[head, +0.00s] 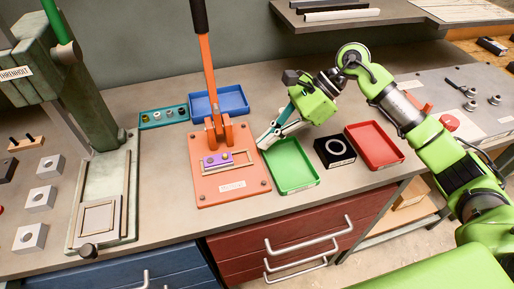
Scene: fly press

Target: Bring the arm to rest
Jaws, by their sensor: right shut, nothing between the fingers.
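My right arm is green and comes in from the right edge, reaching over the bench. Its gripper (268,137) is shut and empty, pointing down and to the left. Its tips are just right of the orange lever press (233,186), close above the back of the green tray (292,178). I cannot tell whether they touch anything. The lever press's long orange lever (208,75) stands nearly upright. A purple block (217,160) sits in the frame on its base. My left gripper is out of view.
A red tray (373,147) and a black block with a white ring (334,152) stand beside the green tray. A blue tray (219,104) and a teal rack (163,116) lie behind. The grey-green fly press (83,100) stands left. A shelf (355,20) hangs above.

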